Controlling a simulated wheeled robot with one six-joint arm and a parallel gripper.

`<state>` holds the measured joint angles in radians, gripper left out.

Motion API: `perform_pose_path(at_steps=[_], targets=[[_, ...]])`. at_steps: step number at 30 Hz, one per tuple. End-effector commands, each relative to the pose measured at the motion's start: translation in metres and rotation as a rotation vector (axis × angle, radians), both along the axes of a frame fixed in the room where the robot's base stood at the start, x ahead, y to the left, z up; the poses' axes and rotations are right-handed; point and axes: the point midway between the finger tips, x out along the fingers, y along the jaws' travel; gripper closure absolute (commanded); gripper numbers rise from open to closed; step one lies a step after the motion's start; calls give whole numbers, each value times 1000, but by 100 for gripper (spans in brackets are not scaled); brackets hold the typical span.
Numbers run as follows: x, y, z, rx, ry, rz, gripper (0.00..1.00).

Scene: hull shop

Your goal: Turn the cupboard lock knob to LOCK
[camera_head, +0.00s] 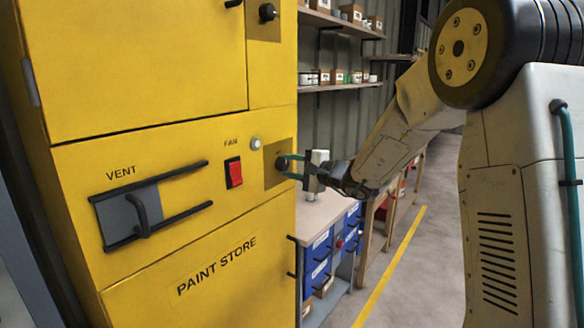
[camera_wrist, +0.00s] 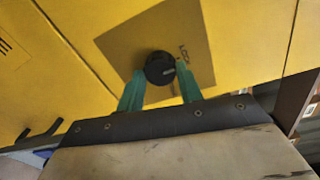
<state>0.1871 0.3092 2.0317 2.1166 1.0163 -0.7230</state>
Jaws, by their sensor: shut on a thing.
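The yellow paint store cupboard (camera_head: 200,215) fills the left of the head view. A round black knob (camera_head: 281,163) sits on a brownish square plate (camera_head: 272,181) at the cupboard's right edge. My gripper (camera_head: 287,166) reaches it from the right, its green fingers shut on the knob. In the wrist view, the knob (camera_wrist: 160,68) is between the two green fingertips, one on each side.
Another black knob (camera_head: 267,12) is higher on the cupboard. A red fan switch (camera_head: 233,172), a round pale button (camera_head: 255,143) and a vent slider (camera_head: 137,212) are left of my gripper. A bench (camera_head: 318,215) and shelves (camera_head: 340,86) stand behind. Floor is clear at right.

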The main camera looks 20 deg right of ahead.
Motion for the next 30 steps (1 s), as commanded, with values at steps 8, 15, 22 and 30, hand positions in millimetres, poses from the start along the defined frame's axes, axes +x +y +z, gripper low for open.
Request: perform_pose_path(at_steps=[8, 15, 22, 30], targets=[[-1, 0, -2, -7, -1, 1, 87], [0, 0, -1, -7, -1, 1, 42], [0, 0, -1, -6, -2, 1, 42], [-23, -18, 2, -4, -3, -3, 42]])
